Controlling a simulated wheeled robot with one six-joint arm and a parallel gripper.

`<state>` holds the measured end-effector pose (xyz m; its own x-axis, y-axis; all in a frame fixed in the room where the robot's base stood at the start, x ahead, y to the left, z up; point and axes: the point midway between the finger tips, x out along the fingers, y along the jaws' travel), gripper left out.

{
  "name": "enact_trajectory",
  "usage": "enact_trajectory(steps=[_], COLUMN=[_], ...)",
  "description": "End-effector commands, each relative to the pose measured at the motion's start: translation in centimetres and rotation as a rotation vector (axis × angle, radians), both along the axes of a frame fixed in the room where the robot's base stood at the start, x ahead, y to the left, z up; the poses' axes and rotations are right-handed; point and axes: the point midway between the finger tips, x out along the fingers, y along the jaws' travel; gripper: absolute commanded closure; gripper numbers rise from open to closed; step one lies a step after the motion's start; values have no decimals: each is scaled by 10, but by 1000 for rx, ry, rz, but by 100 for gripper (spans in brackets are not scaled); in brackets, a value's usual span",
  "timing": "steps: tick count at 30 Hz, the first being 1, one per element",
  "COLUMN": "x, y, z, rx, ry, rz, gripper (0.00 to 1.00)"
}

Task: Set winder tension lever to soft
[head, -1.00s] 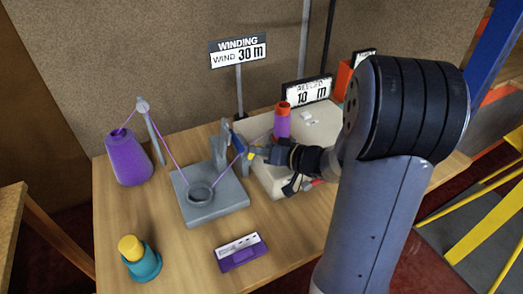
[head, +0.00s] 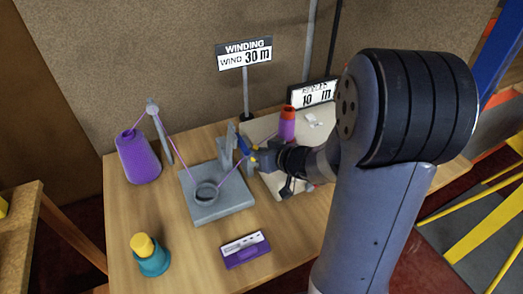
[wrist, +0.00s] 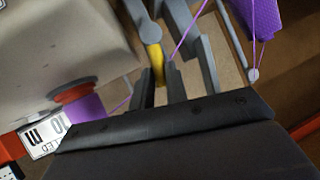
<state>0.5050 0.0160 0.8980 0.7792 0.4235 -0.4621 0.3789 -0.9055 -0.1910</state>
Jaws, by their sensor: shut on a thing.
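The tension lever shows as a yellow piece (wrist: 157,62) between my fingers in the wrist view, beside a grey round-headed part (wrist: 150,32). My gripper (wrist: 161,78) is shut on this yellow lever. In the head view my gripper (head: 257,158) is at the grey upright bracket (head: 227,150) on the grey base plate (head: 222,206), with a little yellow at its tips. The cream winder body (wrist: 60,60) is beside my gripper and carries a purple cone with an orange-red top (head: 288,122). The soft marking cannot be made out.
A purple yarn cone (head: 138,158) stands at the left, its thread running over a grey post (head: 160,135) to the plate. A teal and yellow spool (head: 152,260) and a purple labelled box (head: 246,250) stand in front. A WINDING sign (head: 244,54) stands behind.

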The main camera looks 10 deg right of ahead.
Motion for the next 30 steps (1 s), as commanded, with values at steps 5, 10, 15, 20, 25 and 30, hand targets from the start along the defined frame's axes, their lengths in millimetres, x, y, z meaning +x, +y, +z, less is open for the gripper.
enact_trajectory(steps=[5, 10, 15, 20, 25, 30], x=[0, 0, 0, 0, -9, -33], y=[0, 0, 0, 0, -6, -20], z=[0, 0, 0, 0, 8, 24], rx=[1, 2, 2, 2, 2, 1], ry=[-1, 0, 0, 0, -1, -2], rz=[1, 0, 0, 0, -4, -6], gripper=[100, 73, 64, 64, 64, 64])
